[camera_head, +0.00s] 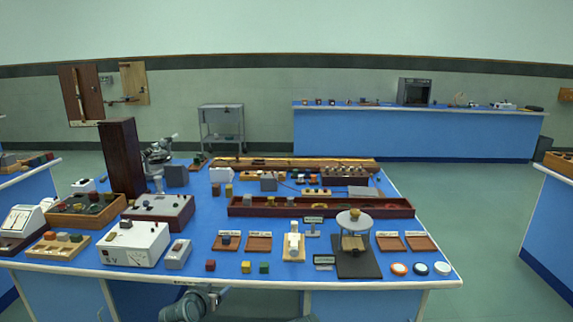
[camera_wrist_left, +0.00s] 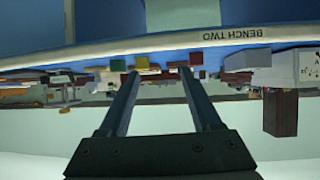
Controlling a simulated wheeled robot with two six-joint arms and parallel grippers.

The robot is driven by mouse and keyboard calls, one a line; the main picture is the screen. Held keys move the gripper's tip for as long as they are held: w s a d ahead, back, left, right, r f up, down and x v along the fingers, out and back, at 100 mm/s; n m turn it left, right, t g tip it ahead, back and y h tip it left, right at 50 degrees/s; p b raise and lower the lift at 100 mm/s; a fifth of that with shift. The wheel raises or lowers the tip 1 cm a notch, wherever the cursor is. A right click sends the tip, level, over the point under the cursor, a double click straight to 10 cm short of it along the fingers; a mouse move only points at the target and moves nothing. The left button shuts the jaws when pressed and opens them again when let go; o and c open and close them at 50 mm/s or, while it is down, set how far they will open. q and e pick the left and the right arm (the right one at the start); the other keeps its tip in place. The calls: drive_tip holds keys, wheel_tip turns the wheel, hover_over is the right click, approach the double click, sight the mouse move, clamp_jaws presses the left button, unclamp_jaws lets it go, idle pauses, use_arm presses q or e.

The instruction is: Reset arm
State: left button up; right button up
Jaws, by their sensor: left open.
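My left gripper (camera_wrist_left: 162,72) shows in the left wrist view with its two dark fingers apart and nothing between them. In the head view part of my left arm and gripper (camera_head: 206,290) shows at the bottom, in front of and below the near edge of the blue bench (camera_head: 330,278). The gripper is clear of the bench items. My right gripper is not in view.
A red cube (camera_head: 210,265), a yellow cube (camera_head: 246,267) and a green cube (camera_head: 264,267) stand near the bench's front edge. A white meter box (camera_head: 133,246) is left of them, a balance-like stand (camera_head: 354,243) right. Open floor (camera_head: 500,215) lies at right.

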use_arm(q)
drive_tip(key=s+d+f+m+g+h, duration=0.1)
drive_tip(key=s+d+f+m+g, duration=0.1)
drive_tip(key=s+d+f+g, duration=0.45)
drive_tip(key=s+d+f+g+y, duration=0.2)
drive_tip(key=s+d+g, duration=0.15)
drive_tip(key=s, duration=0.45)
drive_tip(key=s+d+f+g+y, duration=0.2)
drive_tip(key=s+d+f+g, duration=0.15)
drive_tip(key=s, duration=0.55)
wheel_tip(320, 180, up, 14)
drive_tip(key=t+p, duration=0.1)
drive_tip(key=p, duration=1.2)
drive_tip(key=shift+w+d+m, duration=0.3)
drive_tip(key=shift+f, duration=0.15)
